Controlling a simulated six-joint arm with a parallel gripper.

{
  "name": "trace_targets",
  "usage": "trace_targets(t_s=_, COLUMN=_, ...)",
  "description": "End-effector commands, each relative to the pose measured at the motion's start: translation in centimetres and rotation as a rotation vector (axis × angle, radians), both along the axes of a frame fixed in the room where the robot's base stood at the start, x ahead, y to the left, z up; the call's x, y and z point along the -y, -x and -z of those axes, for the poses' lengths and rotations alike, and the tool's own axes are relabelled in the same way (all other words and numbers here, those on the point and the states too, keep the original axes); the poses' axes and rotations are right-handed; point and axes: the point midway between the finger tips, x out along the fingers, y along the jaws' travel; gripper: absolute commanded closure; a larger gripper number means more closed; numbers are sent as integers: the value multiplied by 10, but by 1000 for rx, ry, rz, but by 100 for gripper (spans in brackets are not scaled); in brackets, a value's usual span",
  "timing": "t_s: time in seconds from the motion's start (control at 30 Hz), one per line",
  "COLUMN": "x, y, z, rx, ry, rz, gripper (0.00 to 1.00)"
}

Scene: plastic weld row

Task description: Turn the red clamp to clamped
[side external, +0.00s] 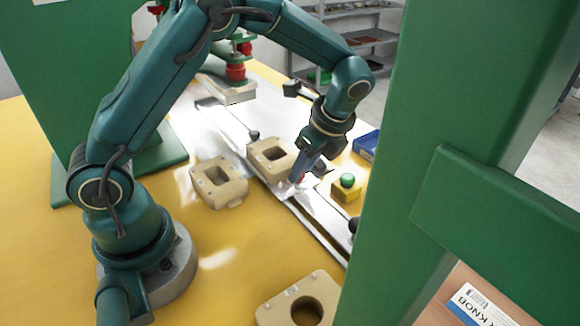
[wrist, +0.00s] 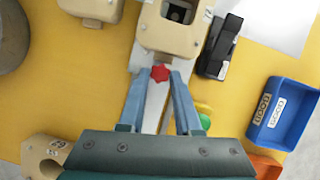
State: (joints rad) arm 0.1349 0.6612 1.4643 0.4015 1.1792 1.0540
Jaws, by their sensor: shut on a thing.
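The red clamp shows as a small red star-shaped knob (wrist: 160,73) in the wrist view, at the near edge of a beige block (wrist: 182,42) with a square opening. My gripper (wrist: 160,76) has its two blue-grey fingers on either side of the knob and is shut on it. In the side view my gripper (side external: 301,177) points down at the metal rail, next to the same block (side external: 258,156). Only a sliver of red (side external: 300,179) shows at the fingertips there. The knob's turn position cannot be read.
Other beige blocks (side external: 218,184) (side external: 318,289) lie on the yellow table. A yellow box with a green button (side external: 347,181), a blue bin (wrist: 283,113) and a black clamp part (wrist: 216,62) are close on the right. A green post (side external: 440,130) stands in front.

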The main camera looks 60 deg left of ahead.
Motion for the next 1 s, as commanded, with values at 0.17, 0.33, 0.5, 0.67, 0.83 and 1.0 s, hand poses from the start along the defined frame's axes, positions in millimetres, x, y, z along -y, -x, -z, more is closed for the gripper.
trace_targets(t_s=0.17, x=0, y=0, z=-1, rx=-1, ry=0, rz=-20, gripper=100)
trace_targets(t_s=0.33, x=0, y=-1, z=-1, rx=-1, ry=0, rz=-85, gripper=100)
trace_targets(t_s=0.5, x=-1, y=-3, z=-1, rx=-1, ry=-1, rz=-204, gripper=100)
trace_targets(t_s=0.67, x=-1, y=-5, z=-1, rx=0, ry=0, rz=-349, gripper=100)
trace_targets(t_s=0.83, x=-2, y=-6, z=-1, rx=0, ry=1, rz=-512, gripper=100)
trace_targets(t_s=1.0, x=-4, y=-8, z=-1, rx=0, ry=1, rz=-673, gripper=100)
